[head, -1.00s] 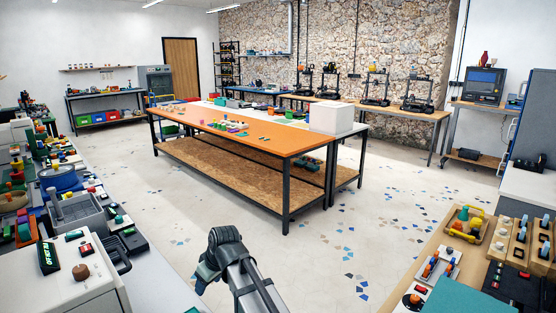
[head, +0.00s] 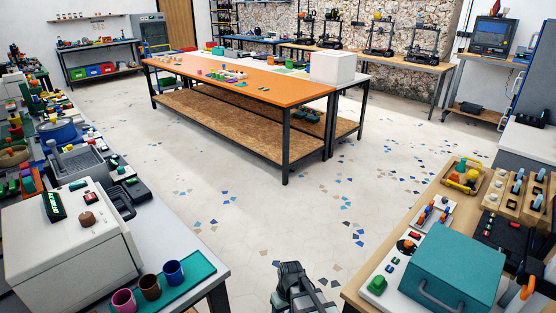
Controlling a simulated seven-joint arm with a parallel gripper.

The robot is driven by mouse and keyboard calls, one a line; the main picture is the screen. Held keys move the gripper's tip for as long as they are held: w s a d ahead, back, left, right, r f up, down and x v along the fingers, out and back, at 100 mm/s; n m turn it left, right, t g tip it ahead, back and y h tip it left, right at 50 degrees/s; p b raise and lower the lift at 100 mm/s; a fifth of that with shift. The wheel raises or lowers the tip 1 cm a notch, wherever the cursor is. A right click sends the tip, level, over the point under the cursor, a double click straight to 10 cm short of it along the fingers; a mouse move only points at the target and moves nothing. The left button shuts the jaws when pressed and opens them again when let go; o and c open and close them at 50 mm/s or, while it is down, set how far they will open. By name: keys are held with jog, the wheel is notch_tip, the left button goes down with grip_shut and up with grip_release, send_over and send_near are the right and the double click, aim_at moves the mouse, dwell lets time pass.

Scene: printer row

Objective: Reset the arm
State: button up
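My arm (head: 300,288) shows at the bottom middle of the head view, low in the gap between the left bench and the right bench. Only its dark upper part is in the picture. I cannot make out the fingertips, so whether my gripper is open or shut does not show. No held object is visible.
At left, a bench holds a white machine (head: 70,240) and a teal mat (head: 200,278) with three cups. At right, a wooden bench (head: 365,284) carries a teal box (head: 452,270). An orange-topped table (head: 270,82) stands beyond. The floor (head: 250,220) between is clear.

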jog(key=s+d+f+m+g, duration=0.1)
jog(key=s+d+f, duration=0.4)
jog(key=s, duration=0.5)
jog(key=s+d+f+m+g, duration=0.2)
jog(key=s+d+f, duration=0.3)
jog(key=s, duration=0.5)
jog(key=s+d+f+m+g+h, duration=0.1)
jog(key=s+d+f, duration=0.4)
jog(key=s, duration=0.5)
notch_tip(320, 180, down, 2)
jog(key=shift+s+f+m+g, duration=0.1)
jog(key=shift+s+m+g, duration=0.05)
jog(key=shift+m+g, duration=0.65)
